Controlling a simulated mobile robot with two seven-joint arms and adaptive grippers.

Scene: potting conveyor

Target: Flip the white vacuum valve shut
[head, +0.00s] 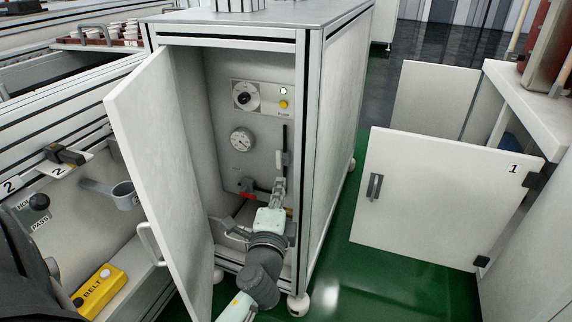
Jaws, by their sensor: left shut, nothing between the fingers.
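The white vacuum valve appears to be the small pale handle (280,159) on the right side of the panel inside the open cabinet (311,140). A dark vertical bar (285,136) runs up from it. My left gripper (279,184) reaches into the cabinet from below. Its fingers are shut and empty, with their tips just below the pale handle. I cannot tell whether they touch it. The gripper hides the lower right of the panel. My right gripper is not in view.
The panel carries a round gauge (242,139), a black knob (243,97), a yellow button (283,104) and a red handle (248,196). The open cabinet door (160,170) stands left of my arm. A yellow BELT box (100,291) is at lower left.

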